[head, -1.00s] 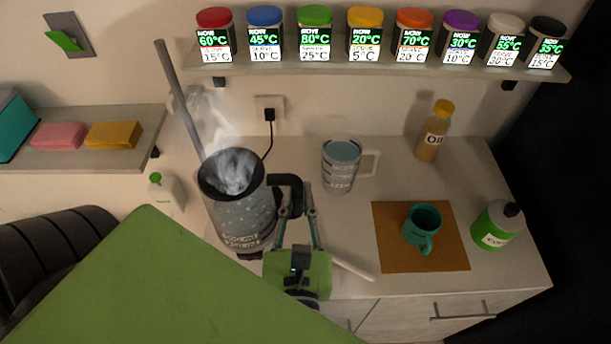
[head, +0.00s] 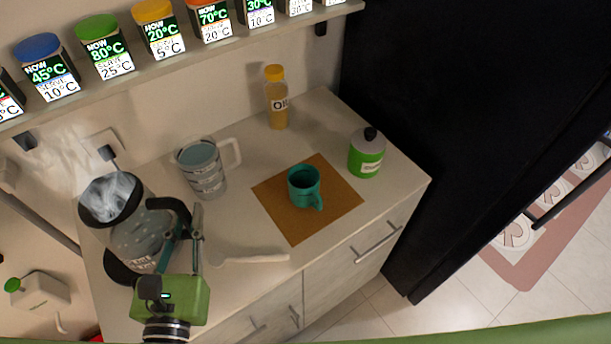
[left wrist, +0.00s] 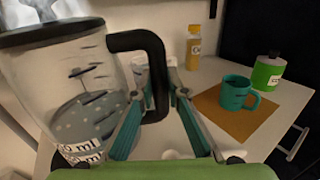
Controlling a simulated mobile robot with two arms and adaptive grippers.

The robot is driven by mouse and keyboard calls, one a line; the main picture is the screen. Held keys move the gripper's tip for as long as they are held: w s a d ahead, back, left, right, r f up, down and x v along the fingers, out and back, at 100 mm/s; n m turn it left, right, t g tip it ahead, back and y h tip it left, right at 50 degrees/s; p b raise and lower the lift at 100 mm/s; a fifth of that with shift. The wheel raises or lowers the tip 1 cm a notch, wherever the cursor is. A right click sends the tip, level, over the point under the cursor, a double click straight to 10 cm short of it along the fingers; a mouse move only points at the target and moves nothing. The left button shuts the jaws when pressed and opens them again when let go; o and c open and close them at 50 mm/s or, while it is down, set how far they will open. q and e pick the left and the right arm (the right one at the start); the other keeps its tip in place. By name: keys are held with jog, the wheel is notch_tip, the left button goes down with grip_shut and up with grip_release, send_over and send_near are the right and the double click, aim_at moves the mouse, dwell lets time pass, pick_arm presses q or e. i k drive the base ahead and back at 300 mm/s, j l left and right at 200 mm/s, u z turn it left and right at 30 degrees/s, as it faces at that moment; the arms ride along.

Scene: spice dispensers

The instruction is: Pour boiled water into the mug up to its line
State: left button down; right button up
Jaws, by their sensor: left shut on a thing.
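The clear kettle (head: 135,235) holds bubbling water, and steam rises from its black-rimmed top. It stands over a dark round base (head: 118,270) at the left; I cannot tell whether it touches the base. My left gripper (head: 184,222) is shut on its black handle, which shows between the fingers in the left wrist view (left wrist: 155,75). The teal mug (head: 303,187) stands upright on a brown mat (head: 275,208), apart from the kettle and to its right. The mug's inside is dark and its line cannot be made out. My right gripper is not in view.
A clear measuring jug (head: 203,170) with liquid stands between kettle and mug, towards the wall. An oil bottle (head: 277,100) and a green bottle (head: 367,155) stand beyond the mat. Spice jars line the shelf (head: 200,58) above.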

aim_at(304, 178)
jog(key=z, duration=1.6)
jog(key=k+z, duration=0.4)
jog(key=z, duration=0.15)
jog(key=k+l, duration=0.15)
jog(key=k, duration=0.15)
jog(key=k+l, duration=0.1)
jog(key=k, duration=0.25)
jog(key=i+j, duration=0.35)
